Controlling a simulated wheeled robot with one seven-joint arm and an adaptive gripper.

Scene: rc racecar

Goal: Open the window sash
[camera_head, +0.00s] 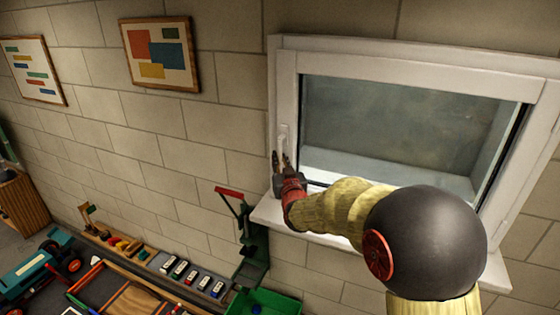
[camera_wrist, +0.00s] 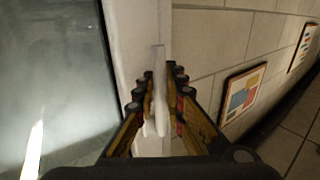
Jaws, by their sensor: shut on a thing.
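The window sash (camera_head: 288,101) has a white frame around a dark grey pane (camera_head: 400,125), and it sits flush in its outer frame as far as I can see. A white handle (camera_head: 283,135) stands on the left side of the sash. My gripper (camera_head: 281,160) is at the lower part of this handle. In the wrist view the handle (camera_wrist: 160,92) runs between the two fingers of my gripper (camera_wrist: 162,82), which are closed on it. My arm covers part of the sill and the lower sash.
A white sill (camera_head: 268,214) juts out below the window. A green stand with a red lever (camera_head: 247,235) is below left of the sill. A green bin (camera_head: 262,303), toy vehicles (camera_head: 40,270) and trays are lower left. Framed pictures (camera_head: 160,54) hang on the block wall.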

